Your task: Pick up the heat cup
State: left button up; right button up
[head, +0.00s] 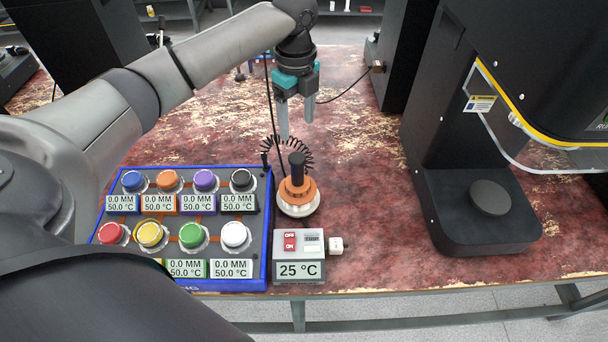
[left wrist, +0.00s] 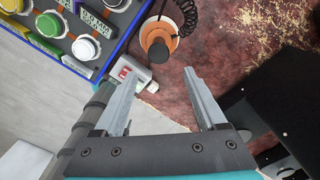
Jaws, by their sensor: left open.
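The heat cup appears to be the orange and white round piece (head: 298,195) with an upright black handle and a coiled black cord. It stands on the table just right of the blue tray and behind the temperature box. It also shows at the top of the left wrist view (left wrist: 158,42), beyond my fingertips. My left gripper (head: 296,128) is open and empty, its fingers pointing down, above and behind the cup in the head view. It is apart from the cup. My right gripper is not in view.
The blue tray (head: 266,245) holds several colored capped pieces with small displays. A grey box (head: 299,258) reading 25 °C stands in front of the cup. A black machine (head: 470,235) with a round pad stands at right. The table (head: 365,190) between is clear.

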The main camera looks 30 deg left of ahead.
pick_arm(q)
send_over(297, 157)
jog(key=f, duration=0.4)
jog(key=shift+s+d+f+b, duration=0.1)
jog(key=shift+s+d+b, duration=0.05)
jog(key=shift+s+b, duration=0.15)
notch_tip(297, 157, down, 4)
jog(key=shift+w+f+b, duration=0.1)
jog(key=shift+w+b, duration=0.05)
jog(key=shift+b, duration=0.25)
jog(key=shift+f, duration=0.4)
notch_tip(297, 157, down, 5)
jog(key=shift+w+r+b, duration=0.1)
jog(key=shift+b, duration=0.5)
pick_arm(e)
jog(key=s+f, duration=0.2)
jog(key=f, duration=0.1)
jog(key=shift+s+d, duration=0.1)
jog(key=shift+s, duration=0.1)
pick_arm(q)
jog(key=shift+c, duration=0.4)
grip_shut()
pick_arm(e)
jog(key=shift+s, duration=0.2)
